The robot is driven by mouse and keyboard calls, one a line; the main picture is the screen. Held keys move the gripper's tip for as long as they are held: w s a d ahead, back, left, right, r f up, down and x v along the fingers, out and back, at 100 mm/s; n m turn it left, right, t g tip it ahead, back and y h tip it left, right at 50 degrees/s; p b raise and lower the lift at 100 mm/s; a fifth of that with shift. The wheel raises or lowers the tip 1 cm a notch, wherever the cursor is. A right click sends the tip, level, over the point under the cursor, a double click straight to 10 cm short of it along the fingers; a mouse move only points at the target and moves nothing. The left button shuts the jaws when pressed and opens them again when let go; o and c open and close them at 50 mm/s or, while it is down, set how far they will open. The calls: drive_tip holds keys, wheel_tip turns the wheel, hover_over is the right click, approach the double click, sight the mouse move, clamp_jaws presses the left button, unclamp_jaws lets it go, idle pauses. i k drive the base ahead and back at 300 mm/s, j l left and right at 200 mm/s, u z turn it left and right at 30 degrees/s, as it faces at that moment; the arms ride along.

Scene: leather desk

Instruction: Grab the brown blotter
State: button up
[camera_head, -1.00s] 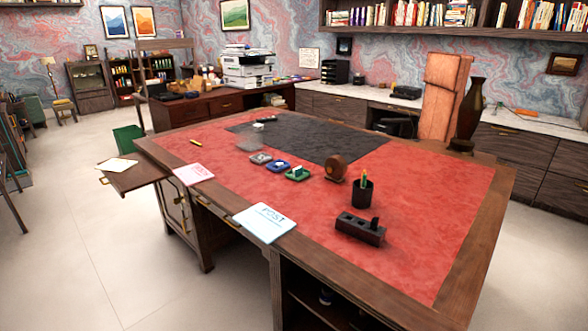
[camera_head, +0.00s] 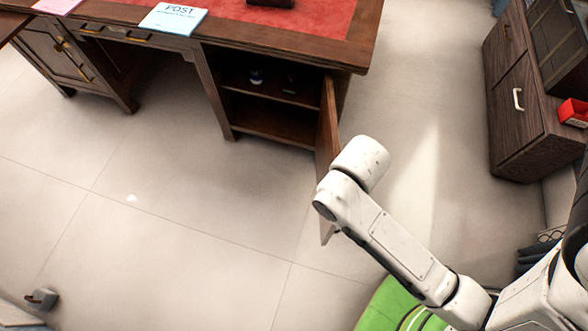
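No brown blotter can be made out in the current head view, which looks down at the desk's front edge and the floor. Only a near strip of the desk (camera_head: 230,42) with its red leather top shows. The bottom of a dark block-shaped holder (camera_head: 270,3) is cut off at the top edge. My white arm reaches in from the lower right, in front of the desk's open cabinet door. No gripper fingers show, so I cannot see what my gripper holds.
A blue-white POST pad (camera_head: 173,18) and a pink pad (camera_head: 57,5) lie at the desk's front edge. The open cabinet door (camera_head: 327,140) juts out near my arm. A dark wooden cabinet (camera_head: 520,100) stands at right. The tiled floor (camera_head: 180,230) at left is mostly clear.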

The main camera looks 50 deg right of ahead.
sight(292, 81)
drive_tip(key=l+u, duration=1.35)
drive_tip(key=k+l+u, duration=0.2)
drive_tip(key=l+u, duration=0.2)
drive_tip(key=k+l+u, duration=0.1)
drive_tip(key=k+l, duration=0.25)
drive_tip(key=l, duration=0.35)
drive_tip(key=k+l+u, duration=0.1)
drive_tip(key=k+l, duration=0.3)
drive_tip(key=l, duration=0.25)
drive_tip(key=k+l+u, duration=0.1)
drive_tip(key=k+l, duration=0.3)
drive_tip(key=l, duration=0.25)
drive_tip(key=k+l+u, duration=0.1)
drive_tip(key=k+l, duration=0.35)
drive_tip(key=l, duration=0.15)
